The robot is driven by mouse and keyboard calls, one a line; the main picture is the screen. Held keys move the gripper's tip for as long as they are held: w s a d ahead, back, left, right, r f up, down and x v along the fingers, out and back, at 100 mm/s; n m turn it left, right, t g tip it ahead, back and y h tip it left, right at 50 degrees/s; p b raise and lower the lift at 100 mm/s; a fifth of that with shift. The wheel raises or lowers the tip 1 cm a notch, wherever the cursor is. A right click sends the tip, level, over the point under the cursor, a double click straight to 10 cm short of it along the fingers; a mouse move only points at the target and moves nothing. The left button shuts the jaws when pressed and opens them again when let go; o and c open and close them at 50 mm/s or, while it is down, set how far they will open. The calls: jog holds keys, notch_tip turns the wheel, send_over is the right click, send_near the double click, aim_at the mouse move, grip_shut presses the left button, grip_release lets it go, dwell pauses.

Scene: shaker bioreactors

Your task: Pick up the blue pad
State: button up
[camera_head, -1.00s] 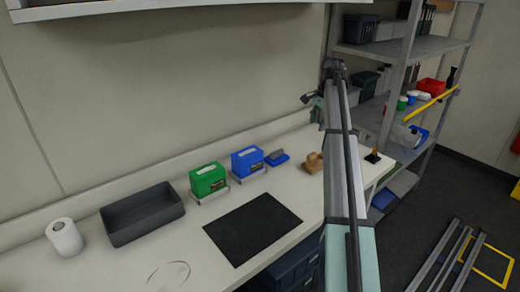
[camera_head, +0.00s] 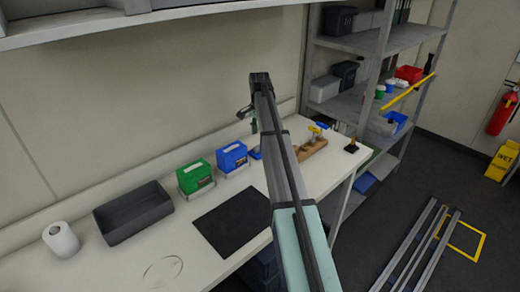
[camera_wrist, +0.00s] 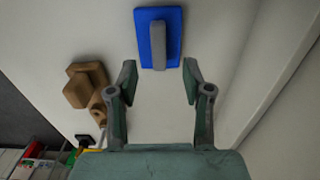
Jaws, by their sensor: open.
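The blue pad (camera_wrist: 145,42) has a grey bar-shaped handle along its middle. It lies on the pale bench near the top of the wrist view, just beyond my fingertips. In the head view only a small part of the blue pad (camera_head: 256,154) shows, beside the blue box, with my arm covering the rest. My gripper (camera_wrist: 160,70) is open and empty, its two fingers spread to either side below the pad. In the head view my gripper (camera_head: 246,112) is small and above the bench near the wall.
A brown wooden piece (camera_wrist: 84,86) lies left of my fingers in the wrist view. The blue box (camera_head: 232,157), green box (camera_head: 195,177), grey tray (camera_head: 133,213) and black mat (camera_head: 233,222) are on the bench. The wall stands close behind; shelves (camera_head: 345,105) stand right.

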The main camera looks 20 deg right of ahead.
jog(key=shift+d+f+p, duration=0.2)
jog(key=shift+f+p, duration=1)
jog(key=shift+f, duration=2.3)
grip_shut()
